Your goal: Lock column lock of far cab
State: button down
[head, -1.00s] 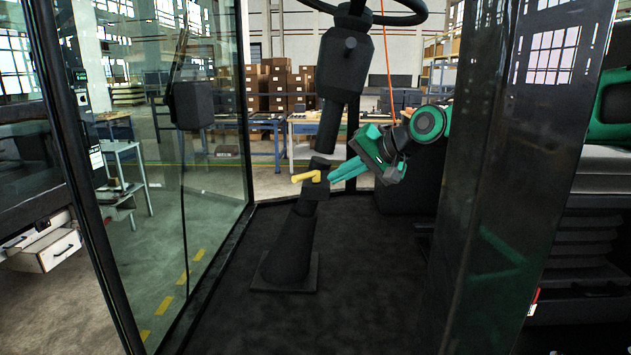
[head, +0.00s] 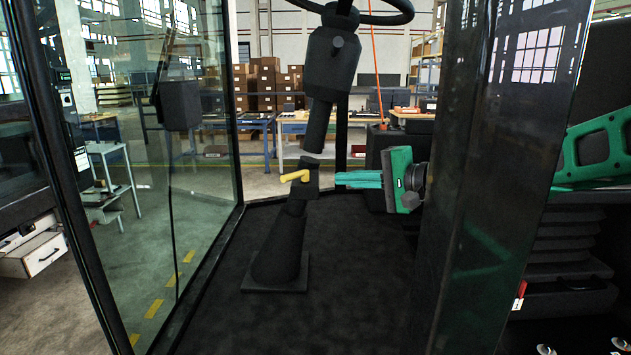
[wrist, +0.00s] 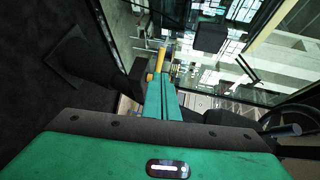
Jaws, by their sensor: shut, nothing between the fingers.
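The column lock is a yellow lever (head: 295,176) on a dark block partway up the black steering column (head: 280,240). The lever points left in the head view, about level. My gripper (head: 337,179) has green fingers, comes in from the right and is shut and empty. Its tips are just right of the block; I cannot tell whether they touch it. In the wrist view the yellow lever (wrist: 158,62) stands just beyond the tips of my gripper (wrist: 160,80). The side of the block facing the fingers is partly hidden.
A steering wheel (head: 360,15) tops the column. A glass door or panel (head: 205,130) stands at the left and a dark cab pillar (head: 490,170) at the right, hiding part of my arm. The dark cab floor (head: 350,280) is clear around the column foot.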

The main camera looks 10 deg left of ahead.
aim_at(292, 178)
jog(key=x, duration=1.3)
jog(key=shift+w+a+f, duration=0.15)
jog(key=shift+w+a, duration=0.05)
jog(key=shift+a, duration=0.15)
